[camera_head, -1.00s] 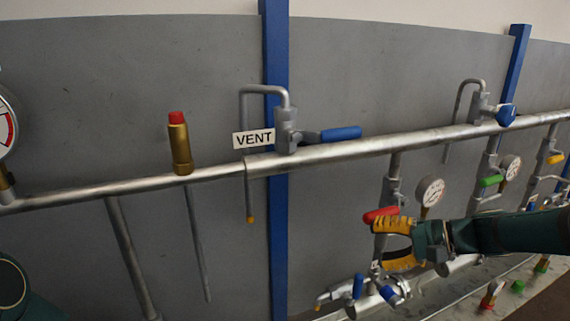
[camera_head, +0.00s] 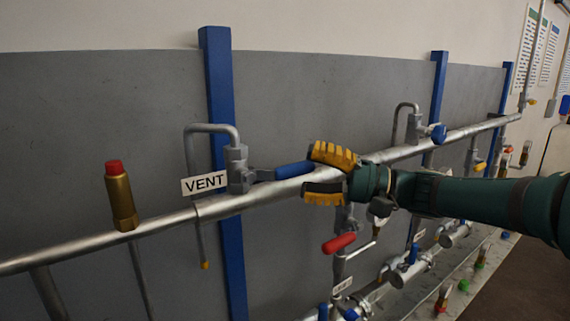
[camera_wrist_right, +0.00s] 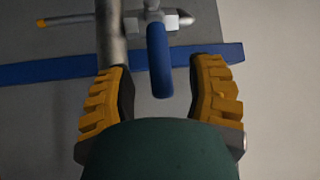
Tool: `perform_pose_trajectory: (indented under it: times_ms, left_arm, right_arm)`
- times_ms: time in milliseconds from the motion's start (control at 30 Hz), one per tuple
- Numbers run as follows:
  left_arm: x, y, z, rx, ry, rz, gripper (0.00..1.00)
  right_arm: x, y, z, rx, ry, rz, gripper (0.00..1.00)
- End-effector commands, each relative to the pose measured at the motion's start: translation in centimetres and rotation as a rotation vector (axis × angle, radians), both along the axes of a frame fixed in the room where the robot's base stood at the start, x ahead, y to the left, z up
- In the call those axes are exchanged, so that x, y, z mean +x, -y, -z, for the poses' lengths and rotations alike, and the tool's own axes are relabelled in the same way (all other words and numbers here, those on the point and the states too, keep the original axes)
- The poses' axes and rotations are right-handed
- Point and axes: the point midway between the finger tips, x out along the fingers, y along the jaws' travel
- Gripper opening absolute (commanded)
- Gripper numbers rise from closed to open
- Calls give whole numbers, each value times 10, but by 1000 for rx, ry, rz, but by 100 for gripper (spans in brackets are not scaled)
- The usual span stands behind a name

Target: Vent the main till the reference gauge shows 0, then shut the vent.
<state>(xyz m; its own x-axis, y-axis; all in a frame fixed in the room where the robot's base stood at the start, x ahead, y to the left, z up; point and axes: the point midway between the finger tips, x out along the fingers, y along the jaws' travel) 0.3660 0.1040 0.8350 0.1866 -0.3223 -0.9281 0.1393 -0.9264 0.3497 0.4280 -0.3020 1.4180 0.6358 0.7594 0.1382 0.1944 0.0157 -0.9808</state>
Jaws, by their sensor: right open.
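The vent valve (camera_head: 238,170) stands on the grey main pipe (camera_head: 160,222), beside a white VENT label (camera_head: 204,183). Its blue lever (camera_head: 292,170) points right, roughly along the pipe. A bent vent tube (camera_head: 212,128) rises from it and turns down to a yellow tip. My right gripper (camera_head: 312,172) is open at the lever's free end, one finger above and one below. In the right wrist view the blue lever (camera_wrist_right: 159,65) lies between the two open fingers (camera_wrist_right: 157,85), with gaps on both sides. No gauge dial is readable. My left gripper is out of view.
A brass fitting with a red cap (camera_head: 119,195) stands on the pipe at left. A red lever (camera_head: 339,243) sits below my right gripper. Another valve with a blue knob (camera_head: 439,133) is farther right. Blue posts (camera_head: 222,100) stand against the grey panel.

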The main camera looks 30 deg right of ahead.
Motion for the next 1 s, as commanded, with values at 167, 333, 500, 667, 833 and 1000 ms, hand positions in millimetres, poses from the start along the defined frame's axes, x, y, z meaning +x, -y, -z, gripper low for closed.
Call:
perform_pose_trajectory:
  times_ms: [167, 333, 500, 667, 833, 1000]
  left_arm:
    - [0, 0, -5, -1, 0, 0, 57]
    - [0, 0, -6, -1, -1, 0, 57]
    - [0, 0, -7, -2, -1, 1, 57]
    - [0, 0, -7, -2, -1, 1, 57]
    - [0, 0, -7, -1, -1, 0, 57]
    - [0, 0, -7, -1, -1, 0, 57]
  right_arm:
    - [18, -22, -5, 0, 0, -2, 54]
    - [28, -33, -6, 0, -1, -1, 54]
    - [31, -36, -6, -1, -1, 0, 54]
    - [30, -36, -6, 0, 0, 0, 54]
    - [30, -36, -6, 0, 0, 0, 11]
    - [30, -36, -6, 0, 0, 0, 0]
